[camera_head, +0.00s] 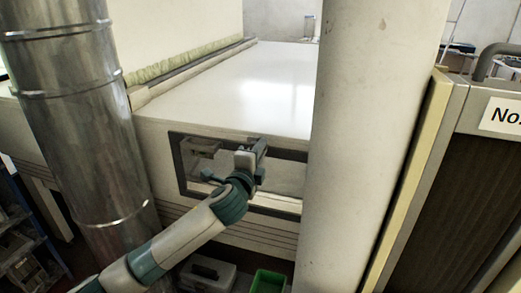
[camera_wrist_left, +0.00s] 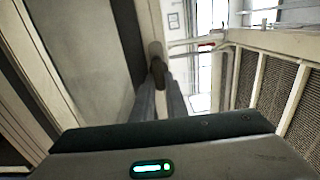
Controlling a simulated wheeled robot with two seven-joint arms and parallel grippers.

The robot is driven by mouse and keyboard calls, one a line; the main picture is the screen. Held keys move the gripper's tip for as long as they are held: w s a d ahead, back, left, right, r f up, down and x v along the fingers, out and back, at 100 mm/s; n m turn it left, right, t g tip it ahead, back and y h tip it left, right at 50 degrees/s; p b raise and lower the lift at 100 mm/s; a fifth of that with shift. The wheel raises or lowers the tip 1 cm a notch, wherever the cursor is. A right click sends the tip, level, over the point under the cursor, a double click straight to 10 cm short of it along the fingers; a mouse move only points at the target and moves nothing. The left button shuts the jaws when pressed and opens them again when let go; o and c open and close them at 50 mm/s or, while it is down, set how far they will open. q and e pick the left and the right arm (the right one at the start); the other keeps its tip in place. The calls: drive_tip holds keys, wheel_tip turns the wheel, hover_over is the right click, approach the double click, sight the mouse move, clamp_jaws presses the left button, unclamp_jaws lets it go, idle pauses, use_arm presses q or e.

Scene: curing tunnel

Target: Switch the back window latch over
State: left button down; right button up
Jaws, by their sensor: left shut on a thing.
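The window (camera_head: 280,180) is a long dark-framed pane in the front side of the white tunnel housing. My left gripper (camera_head: 258,150) is at the top edge of its frame, right of the pane's middle. In the left wrist view, my gripper's two fingers (camera_wrist_left: 159,82) are closed around the lower end of a small dark latch handle (camera_wrist_left: 156,50). The latch sits along the dark frame edge. In the head view the latch is mostly hidden by the gripper, and its exact angle cannot be told. My right gripper is not in view.
A thick pale pillar (camera_head: 365,120) stands just right of the window and covers its right end. A shiny metal duct (camera_head: 75,110) stands at left. The housing top (camera_head: 235,85) is bare. A green crate (camera_head: 268,282) and a grey case (camera_head: 207,274) lie below.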

use_arm(q)
drive_tip(key=c, duration=1.8)
unclamp_jaws()
drive_tip(key=shift+o, duration=0.2)
drive_tip(key=shift+s, duration=0.1)
drive_tip(key=b+v, duration=0.6)
drive_tip(key=v, duration=1.1)
